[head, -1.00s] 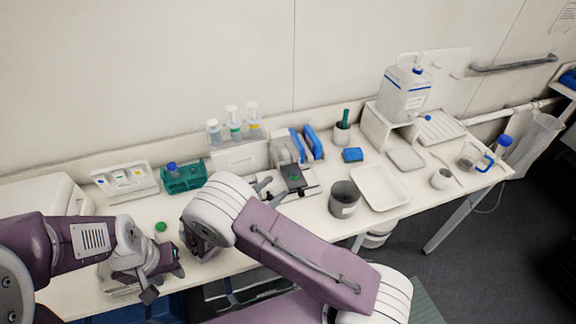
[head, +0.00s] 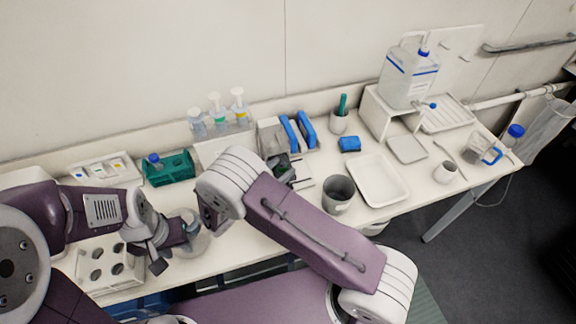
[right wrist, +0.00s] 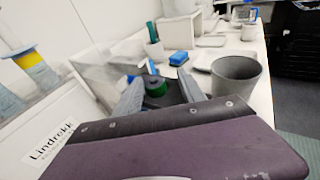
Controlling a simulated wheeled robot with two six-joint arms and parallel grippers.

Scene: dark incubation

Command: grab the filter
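I cannot tell for certain which object is the filter. The fingers look apart, with no clear contact.
A grey cup (head: 338,194) and a white tray (head: 380,182) stand right of my right arm. Blue racks (head: 298,132), a teal rack (head: 170,170) and several bottles (head: 217,112) line the back. A white holed rack (head: 108,270) lies at front left.

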